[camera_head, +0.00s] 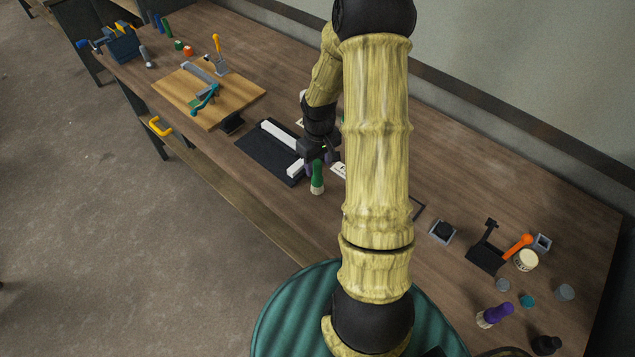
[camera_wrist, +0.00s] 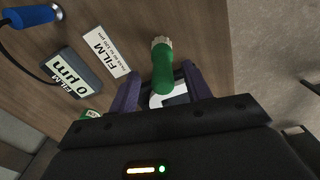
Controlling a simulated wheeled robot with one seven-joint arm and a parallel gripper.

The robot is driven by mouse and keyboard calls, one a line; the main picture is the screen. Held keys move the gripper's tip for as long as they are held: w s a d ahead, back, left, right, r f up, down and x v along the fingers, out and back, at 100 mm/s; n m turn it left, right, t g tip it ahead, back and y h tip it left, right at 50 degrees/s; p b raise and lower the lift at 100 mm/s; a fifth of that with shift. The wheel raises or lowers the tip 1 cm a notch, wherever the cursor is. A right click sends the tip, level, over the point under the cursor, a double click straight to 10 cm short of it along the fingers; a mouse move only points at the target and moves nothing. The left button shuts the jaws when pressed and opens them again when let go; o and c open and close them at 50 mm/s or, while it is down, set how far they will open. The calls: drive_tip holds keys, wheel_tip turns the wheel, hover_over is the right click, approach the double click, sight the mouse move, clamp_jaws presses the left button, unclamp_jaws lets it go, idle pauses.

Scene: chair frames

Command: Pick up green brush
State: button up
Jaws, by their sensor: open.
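The green brush (camera_head: 317,174) has a green handle and a pale bristle end. In the head view it is on the workbench, at the near right of a black plate with white bars. My gripper (camera_head: 318,155) is right at its far end. In the wrist view the green brush (camera_wrist: 162,70) lies between the two purple fingers of my gripper (camera_wrist: 158,88), bristles pointing away. The fingers are open, with a visible gap on the left. Whether the right finger touches the brush I cannot tell. The brush's rear end is partly hidden by the gripper body.
The black plate (camera_head: 262,155) lies left of the gripper. A FILM card (camera_wrist: 105,52), a grey 0 µm block (camera_wrist: 73,75) and a blue-handled tool (camera_wrist: 28,16) are close by. A wooden board (camera_head: 245,92) stands farther left. A purple brush (camera_head: 496,313) is at the right.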

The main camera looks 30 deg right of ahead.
sight(318, 173)
drive_tip(key=shift+w+a+f+p, duration=0.1)
drive_tip(key=shift+f+p, duration=0.45)
drive_tip(key=shift+f, duration=1.7)
drive_tip(key=c, duration=0.9)
